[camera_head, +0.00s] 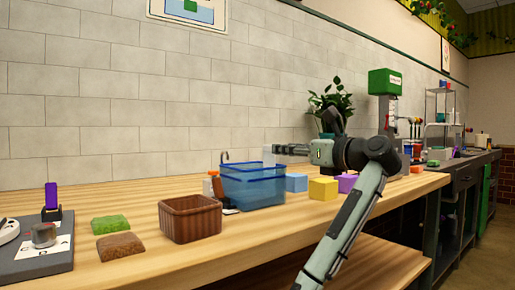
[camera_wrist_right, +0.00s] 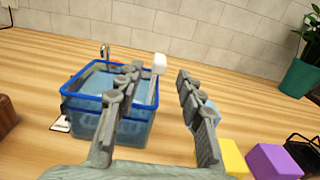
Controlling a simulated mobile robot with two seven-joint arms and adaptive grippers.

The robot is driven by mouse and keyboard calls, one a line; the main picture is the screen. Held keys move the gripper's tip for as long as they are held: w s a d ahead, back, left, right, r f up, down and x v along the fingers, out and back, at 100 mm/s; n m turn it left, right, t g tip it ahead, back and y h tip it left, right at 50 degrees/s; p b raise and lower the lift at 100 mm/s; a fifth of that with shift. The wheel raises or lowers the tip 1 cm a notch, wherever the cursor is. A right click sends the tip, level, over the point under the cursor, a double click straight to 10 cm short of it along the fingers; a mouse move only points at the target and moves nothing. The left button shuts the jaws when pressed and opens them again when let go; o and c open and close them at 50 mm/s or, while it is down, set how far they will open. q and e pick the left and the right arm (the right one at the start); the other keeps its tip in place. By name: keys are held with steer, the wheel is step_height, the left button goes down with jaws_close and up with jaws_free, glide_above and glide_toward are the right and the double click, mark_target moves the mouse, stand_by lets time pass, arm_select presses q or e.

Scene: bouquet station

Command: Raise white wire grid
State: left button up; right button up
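I cannot make out a white wire grid in either view. My right gripper (camera_head: 284,149) is above the right end of a clear blue tub (camera_head: 254,190), pointing left. In the right wrist view my right gripper (camera_wrist_right: 159,72) has its fingers spread wide, with nothing held. The tub (camera_wrist_right: 84,84) is at the left of that view, partly hidden by one finger. A small white block-like head (camera_wrist_right: 159,63) on a pale stem shows between the fingertips, by the tub's right rim. My left gripper is not in view.
A brown basket (camera_head: 190,219) stands left of the tub, with a green sponge (camera_head: 110,224) and a brown sponge (camera_head: 120,246) beyond. Blue (camera_head: 296,183), yellow (camera_head: 323,189) and purple (camera_head: 347,183) blocks are right of the tub. A potted plant (camera_head: 331,105) stands behind.

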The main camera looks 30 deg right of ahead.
mark_target(270, 147)
steer(key=w, duration=0.7)
steer(key=shift+w+a, duration=0.1)
steer(key=shift+a, duration=0.2)
jaws_close()
